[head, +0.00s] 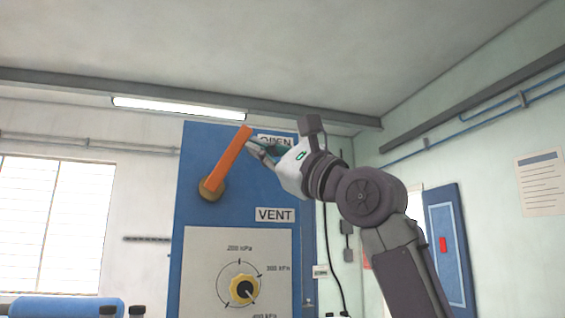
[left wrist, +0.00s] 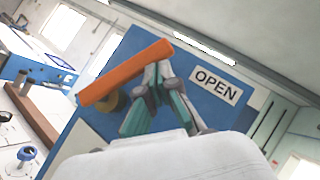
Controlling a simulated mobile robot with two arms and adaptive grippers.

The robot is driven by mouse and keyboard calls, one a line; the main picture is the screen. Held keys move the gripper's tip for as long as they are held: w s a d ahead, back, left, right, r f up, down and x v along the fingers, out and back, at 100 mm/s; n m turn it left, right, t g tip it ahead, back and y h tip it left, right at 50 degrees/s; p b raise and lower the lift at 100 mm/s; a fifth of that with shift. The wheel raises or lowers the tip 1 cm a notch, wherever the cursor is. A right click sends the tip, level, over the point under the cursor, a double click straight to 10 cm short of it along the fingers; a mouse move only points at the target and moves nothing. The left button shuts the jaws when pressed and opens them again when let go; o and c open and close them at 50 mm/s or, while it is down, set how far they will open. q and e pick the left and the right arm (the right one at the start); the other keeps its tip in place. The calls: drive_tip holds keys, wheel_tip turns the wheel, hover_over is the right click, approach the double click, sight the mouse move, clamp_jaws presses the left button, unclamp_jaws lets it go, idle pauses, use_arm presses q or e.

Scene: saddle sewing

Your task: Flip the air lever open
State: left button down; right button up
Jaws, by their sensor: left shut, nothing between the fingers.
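The air lever is an orange bar (head: 229,158) on a brass pivot (head: 211,189) on a blue panel. It tilts up and to the right, its free end just left of the OPEN label (head: 268,139), which my gripper partly covers. My left gripper (head: 254,146) is shut and empty, to the right of the lever's upper part. In the left wrist view, the closed fingertips (left wrist: 158,70) lie at the lower edge of the orange lever (left wrist: 125,72), near its right end. I cannot tell whether they touch it. The OPEN label (left wrist: 216,86) is clear there. My right gripper is not in view.
A VENT label (head: 275,215) sits below and right of the pivot. Below it is a pale plate (head: 205,262) with a yellow pressure dial (head: 244,289). A black cable (head: 329,250) hangs right of the panel. Open air lies left of the panel, before a window (head: 55,225).

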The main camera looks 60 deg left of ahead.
sight(239, 133)
use_arm(q)
drive_tip(key=s+r, duration=0.2)
drive_tip(key=s, duration=0.1)
drive_tip(key=shift+a, duration=0.4)
drive_tip(key=shift+s+r, duration=0.1)
drive_tip(key=shift+r, duration=0.1)
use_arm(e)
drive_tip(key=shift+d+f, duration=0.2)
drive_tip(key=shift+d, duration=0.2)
use_arm(q)
drive_tip(key=shift+s+a, duration=0.15)
drive_tip(key=shift+s, duration=0.1)
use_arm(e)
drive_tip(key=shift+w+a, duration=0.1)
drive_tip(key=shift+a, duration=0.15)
